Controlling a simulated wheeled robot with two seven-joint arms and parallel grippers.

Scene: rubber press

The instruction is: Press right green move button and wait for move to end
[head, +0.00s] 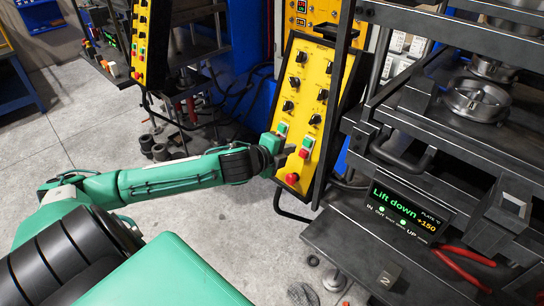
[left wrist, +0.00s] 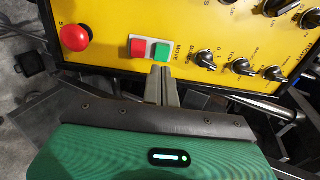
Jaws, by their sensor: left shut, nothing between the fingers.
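The yellow control panel (head: 313,75) stands tilted at the middle of the head view, with black knobs and buttons. Its right green move button (head: 308,142) sits above a red button (head: 303,153). In the left wrist view the green move button (left wrist: 162,52) is beside a red one (left wrist: 138,47) under the label MOVE. My left gripper (head: 289,152) is at the lower panel, shut and empty. In the left wrist view its fingertips (left wrist: 162,69) are just below the green button, very close; I cannot tell whether they touch. My right gripper is not in view.
A red mushroom button (head: 292,178) is low on the panel. A second green button (head: 282,127) is to the left. The press (head: 400,110) stands right, its display (head: 405,209) reading "Lift down". Red-handled pliers (head: 463,266) lie on its shelf. Open floor (head: 90,125) is at left.

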